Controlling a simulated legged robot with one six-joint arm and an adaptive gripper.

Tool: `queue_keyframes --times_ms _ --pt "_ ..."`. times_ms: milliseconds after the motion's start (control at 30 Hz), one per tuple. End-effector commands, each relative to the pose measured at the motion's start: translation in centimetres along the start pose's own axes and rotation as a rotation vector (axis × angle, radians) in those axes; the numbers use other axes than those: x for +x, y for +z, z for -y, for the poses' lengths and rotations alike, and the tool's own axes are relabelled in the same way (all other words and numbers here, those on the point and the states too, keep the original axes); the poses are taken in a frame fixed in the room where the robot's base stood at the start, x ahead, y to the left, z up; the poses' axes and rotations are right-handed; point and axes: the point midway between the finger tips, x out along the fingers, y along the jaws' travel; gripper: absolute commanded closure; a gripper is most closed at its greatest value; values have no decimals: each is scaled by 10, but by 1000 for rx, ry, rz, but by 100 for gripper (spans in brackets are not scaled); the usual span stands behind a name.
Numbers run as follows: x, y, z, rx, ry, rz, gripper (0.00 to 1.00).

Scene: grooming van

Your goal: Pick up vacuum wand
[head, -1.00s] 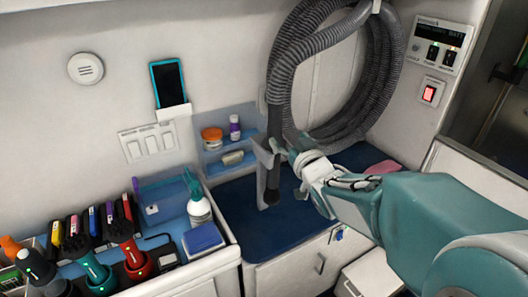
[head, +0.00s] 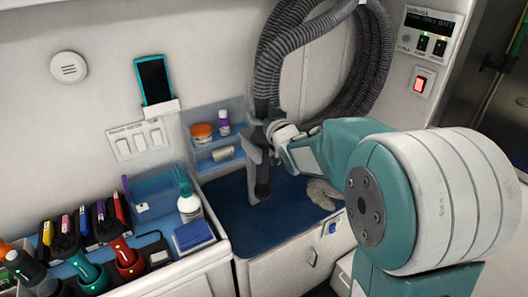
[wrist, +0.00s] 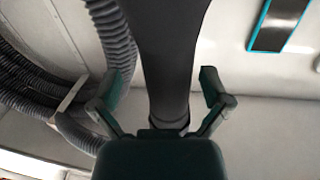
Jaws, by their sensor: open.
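The vacuum wand (head: 262,188) is a dark tube hanging upright at the lower end of the grey hose, above the blue counter mat. Its upper part is partly hidden by my gripper (head: 258,148) in the head view. In the wrist view the dark wand (wrist: 175,50) runs down the middle, between the two spread fingers of my gripper (wrist: 160,76). One finger is on each side of it, with visible gaps. My gripper is open and has not closed on the wand.
The ribbed grey hose (head: 352,85) hangs coiled on the wall. A small blue shelf (head: 215,160) holds jars and bottles to the left. A tool tray (head: 190,268) with clippers stands at lower left. A pale crumpled cloth (head: 322,194) lies on the mat (head: 225,200).

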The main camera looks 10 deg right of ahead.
Motion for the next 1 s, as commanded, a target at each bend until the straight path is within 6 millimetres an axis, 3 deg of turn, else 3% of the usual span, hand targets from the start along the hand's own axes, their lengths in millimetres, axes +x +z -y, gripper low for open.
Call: queue_keyframes --times_ms 100,133,333,367,733,1000 --pt "0 0 1 -1 -1 0 3" --pt "0 0 2 -1 -1 0 7" --pt "0 0 2 -1 -2 0 96" --pt "0 0 2 -1 -2 0 100" --pt "-2 -5 1 -2 -2 -4 100" --pt "-5 -37 2 -3 -3 -7 100"
